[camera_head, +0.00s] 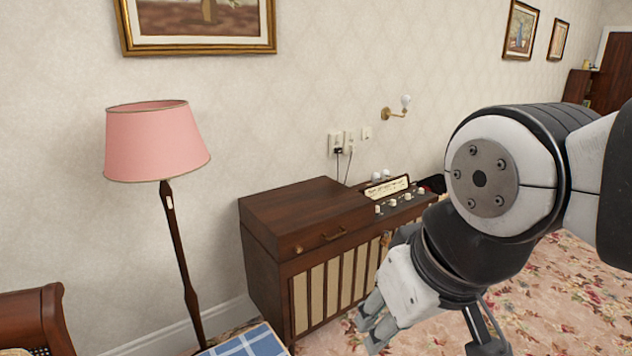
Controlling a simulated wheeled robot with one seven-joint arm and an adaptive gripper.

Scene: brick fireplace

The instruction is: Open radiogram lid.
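The radiogram (275,275) is a dark wooden cabinet against the wall, with a slatted front. Its lid (300,205) is the flat wooden left part of the top and lies shut. To the right is an exposed panel with a dial (387,187) and several pale knobs. My gripper (428,335) hangs in front of the radiogram's right part, pointing down, apart from the handle. Its grey fingers are spread wide, with nothing seen between them. My arm hides the radiogram's right end.
A floor lamp with a pink shade (155,142) stands left of the radiogram. A wall light (398,108) is above. Flowered carpet (570,300) lies open at the right.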

